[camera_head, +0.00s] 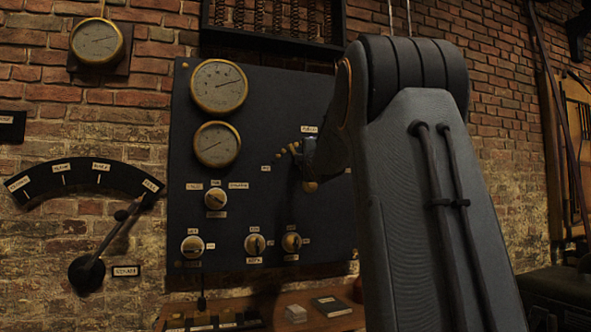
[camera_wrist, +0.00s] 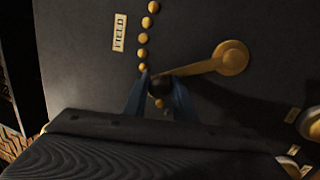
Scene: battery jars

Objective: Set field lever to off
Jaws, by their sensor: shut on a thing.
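The field lever (camera_wrist: 205,67) is a brass arm that runs from a round brass hub (camera_wrist: 232,57) to a dark knob, in the wrist view. My gripper (camera_wrist: 159,82) has its two bluish fingers on either side of that knob and is shut on it. An arc of brass studs (camera_wrist: 143,39) runs up from the knob, and another stud (camera_wrist: 159,103) shows just below it. A FIELD label (camera_wrist: 119,32) sits beside the arc. In the head view my gripper (camera_head: 310,152) is at the panel, and my arm hides much of the lever.
The dark panel (camera_head: 240,130) carries two gauges (camera_head: 219,87) and several rotary knobs (camera_head: 215,199). A large lever (camera_head: 112,240) with a labelled arc is on the brick wall at left. A wooden shelf (camera_head: 270,312) with small items is below.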

